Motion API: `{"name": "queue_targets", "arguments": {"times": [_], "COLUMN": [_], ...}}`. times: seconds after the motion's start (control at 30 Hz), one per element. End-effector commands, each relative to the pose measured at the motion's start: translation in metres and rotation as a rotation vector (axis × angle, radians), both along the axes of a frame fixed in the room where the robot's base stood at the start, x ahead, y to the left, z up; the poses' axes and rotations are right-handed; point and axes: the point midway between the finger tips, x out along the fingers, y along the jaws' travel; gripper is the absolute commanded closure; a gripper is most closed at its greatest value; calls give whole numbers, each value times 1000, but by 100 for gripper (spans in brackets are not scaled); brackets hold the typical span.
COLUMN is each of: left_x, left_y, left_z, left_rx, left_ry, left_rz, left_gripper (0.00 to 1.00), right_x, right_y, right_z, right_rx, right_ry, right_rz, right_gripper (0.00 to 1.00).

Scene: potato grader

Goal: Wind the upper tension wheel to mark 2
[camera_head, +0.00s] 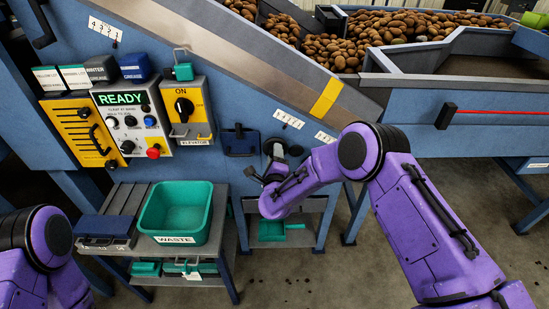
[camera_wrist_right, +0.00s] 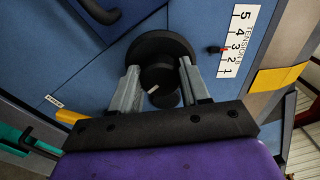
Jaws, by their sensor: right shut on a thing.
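The tension wheel (camera_wrist_right: 165,50) is a dark round disc with a black knob (camera_wrist_right: 158,77) at its centre, on the blue machine side. A pale line marks the knob. My right gripper (camera_wrist_right: 160,85) is shut on the knob, one finger on each side. In the head view the wheel (camera_head: 276,147) is partly hidden by my right gripper (camera_head: 268,168). A white tension scale (camera_wrist_right: 240,40), numbered 1 to 5, stands right of the wheel. My left gripper is outside the view.
A control panel (camera_head: 143,97) reading READY and a yellow elevator switch (camera_head: 187,108) are to the left. A teal waste bin (camera_head: 176,207) stands on a low bench below. Yellow bands (camera_wrist_right: 280,78) mark the sloping frame. Potatoes (camera_head: 400,24) fill the top.

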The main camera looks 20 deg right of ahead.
Motion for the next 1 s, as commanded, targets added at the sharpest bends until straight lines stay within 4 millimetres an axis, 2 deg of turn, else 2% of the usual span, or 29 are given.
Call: {"name": "queue_targets", "arguments": {"times": [0.4, 1.0], "left_x": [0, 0], "left_y": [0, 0], "left_z": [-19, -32], "left_rx": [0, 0], "left_ry": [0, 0], "left_rz": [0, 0], "left_gripper": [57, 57], "right_x": [0, -1], "right_y": [1, 1], "right_z": [-4, -6], "right_rx": [-375, -922], "right_ry": [108, 267], "right_rz": [2, 3], "right_gripper": [85, 85]}}
